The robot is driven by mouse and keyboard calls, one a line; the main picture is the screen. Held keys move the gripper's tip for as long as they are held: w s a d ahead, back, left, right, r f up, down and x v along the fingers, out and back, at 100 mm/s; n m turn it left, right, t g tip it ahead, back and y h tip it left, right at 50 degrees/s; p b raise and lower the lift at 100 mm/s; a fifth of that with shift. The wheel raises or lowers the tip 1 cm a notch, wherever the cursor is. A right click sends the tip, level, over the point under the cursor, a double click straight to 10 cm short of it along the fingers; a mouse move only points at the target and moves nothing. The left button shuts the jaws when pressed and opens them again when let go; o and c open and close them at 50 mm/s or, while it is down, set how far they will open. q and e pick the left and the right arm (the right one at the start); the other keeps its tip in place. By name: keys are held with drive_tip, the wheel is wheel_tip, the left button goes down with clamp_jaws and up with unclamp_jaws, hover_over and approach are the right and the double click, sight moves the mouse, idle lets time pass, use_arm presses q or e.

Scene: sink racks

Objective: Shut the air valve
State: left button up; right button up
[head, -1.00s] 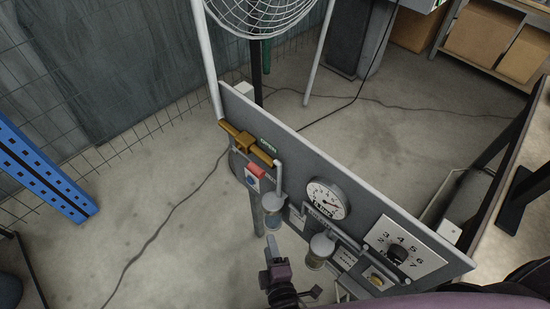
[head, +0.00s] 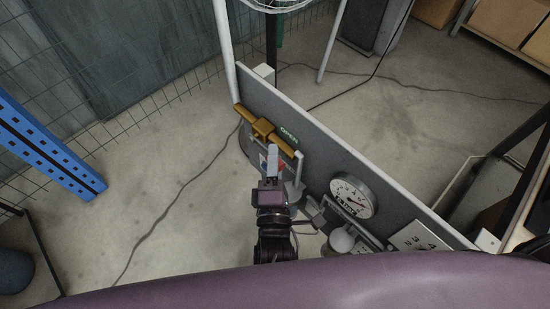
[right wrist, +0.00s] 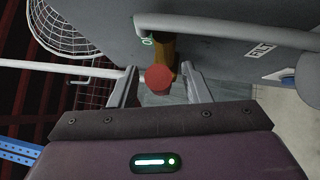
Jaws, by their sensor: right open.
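The brass air valve (head: 263,128) sits on the upper left part of the grey panel, beside a green OPEN label (head: 289,131). In the right wrist view its brass part (right wrist: 165,50) shows behind a round-ended red piece (right wrist: 158,78). My right gripper (head: 274,152) is in front of the panel, just below the valve, and partly hides the parts there. In the right wrist view the open fingers (right wrist: 160,72) stand on either side of the red piece, with gaps visible. I cannot tell how deep it lies between them. My left gripper is not in view.
A round gauge (head: 352,196) and a numbered dial plate (head: 418,237) are on the panel (head: 310,140) to the right. A pipe (right wrist: 225,32) crosses close above the fingers.

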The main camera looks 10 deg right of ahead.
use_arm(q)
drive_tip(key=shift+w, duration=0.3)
use_arm(e)
drive_tip(key=shift+w, duration=0.1)
